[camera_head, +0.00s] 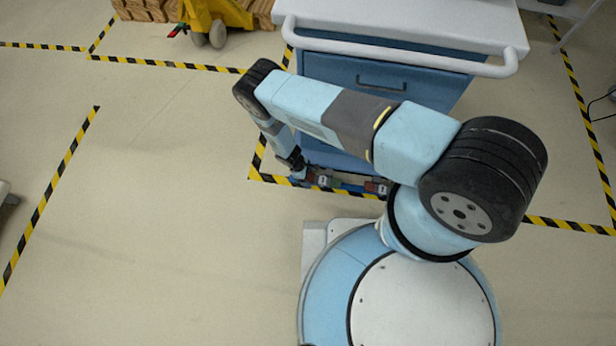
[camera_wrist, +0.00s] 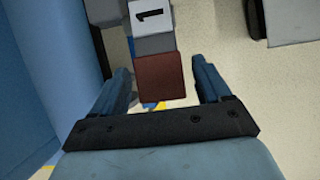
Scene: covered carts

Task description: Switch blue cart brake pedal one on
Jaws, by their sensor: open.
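The blue cart (camera_head: 345,75) stands in front of me, with a blue drawer front and a white top. Brake pedal one (camera_wrist: 160,78) shows in the wrist view as a reddish-brown block on a grey arm, with a white label (camera_wrist: 150,15) marked 1. In the head view it sits low at the cart's front left (camera_head: 322,182). My gripper (camera_wrist: 160,66) is open, and its two blue fingers stand either side of the pedal in the picture, with visible gaps. I cannot tell how deep the fingers reach around it. In the head view my gripper (camera_head: 298,170) is low by the cart's front left corner.
A second reddish pedal (camera_head: 374,187) sits to the right along the cart's bottom. A white push handle (camera_head: 400,57) crosses the cart's upper front. Yellow-black floor tape (camera_head: 262,150) marks the cart's bay. A yellow pallet jack (camera_head: 215,15) stands at back left. Floor to the left is clear.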

